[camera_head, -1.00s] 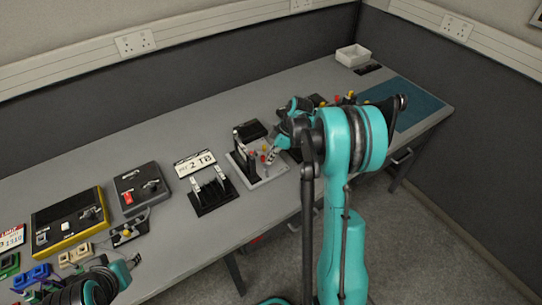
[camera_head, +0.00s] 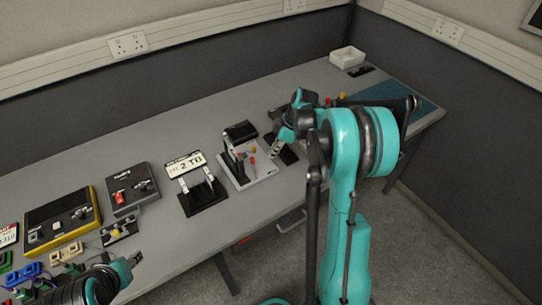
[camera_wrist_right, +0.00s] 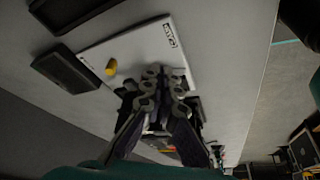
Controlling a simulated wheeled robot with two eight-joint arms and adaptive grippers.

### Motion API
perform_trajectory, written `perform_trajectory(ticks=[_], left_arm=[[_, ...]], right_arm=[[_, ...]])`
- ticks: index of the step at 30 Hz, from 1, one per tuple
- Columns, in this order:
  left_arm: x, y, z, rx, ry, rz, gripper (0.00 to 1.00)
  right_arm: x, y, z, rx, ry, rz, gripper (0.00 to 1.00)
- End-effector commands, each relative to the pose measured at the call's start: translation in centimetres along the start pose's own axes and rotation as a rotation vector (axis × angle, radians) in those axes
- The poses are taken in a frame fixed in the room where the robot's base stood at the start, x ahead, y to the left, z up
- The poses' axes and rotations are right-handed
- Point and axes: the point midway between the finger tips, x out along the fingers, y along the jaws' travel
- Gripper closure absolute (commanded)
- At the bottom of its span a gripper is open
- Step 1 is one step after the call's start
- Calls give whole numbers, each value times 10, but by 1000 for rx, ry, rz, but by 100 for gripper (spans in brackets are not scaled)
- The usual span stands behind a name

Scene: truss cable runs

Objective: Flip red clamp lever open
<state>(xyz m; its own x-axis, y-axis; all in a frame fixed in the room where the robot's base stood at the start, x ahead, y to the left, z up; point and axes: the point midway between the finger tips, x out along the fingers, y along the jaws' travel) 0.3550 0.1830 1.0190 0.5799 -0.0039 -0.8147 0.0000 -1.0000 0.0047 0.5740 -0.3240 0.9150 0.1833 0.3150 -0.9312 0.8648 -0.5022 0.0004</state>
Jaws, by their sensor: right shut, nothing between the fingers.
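The clamp fixture stands on a light grey plate (camera_head: 262,172) near the middle of the bench. In the right wrist view, the shut fingers (camera_wrist_right: 165,75) cover part of the plate (camera_wrist_right: 130,52). The yellow knob (camera_wrist_right: 111,67) shows beside them; the red lever is not clear there. My left gripper (camera_head: 136,259) is low at the left, jaws too small to judge.
A black stand with a number plate (camera_head: 185,164) is left of the fixture. A grey box with a red switch (camera_head: 119,197) and a yellow-edged box (camera_head: 60,222) lie further left. The bench front edge is close.

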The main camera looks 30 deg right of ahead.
Motion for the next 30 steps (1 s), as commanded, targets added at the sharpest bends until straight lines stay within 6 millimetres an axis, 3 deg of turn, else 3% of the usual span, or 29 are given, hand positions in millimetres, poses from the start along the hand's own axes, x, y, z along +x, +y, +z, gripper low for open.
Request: perform_trajectory(ticks=[3, 9, 30], left_arm=[[-8, 0, -6, 0, 0, 0, 60], [-14, 0, -10, 0, 0, 0, 60], [-14, 0, -10, 0, 0, 0, 60]], right_arm=[[-26, 0, 1, 4, 0, 1, 100], [-48, 0, 1, 2, 0, 0, 100], [-54, -2, -1, 8, -3, 3, 100]])
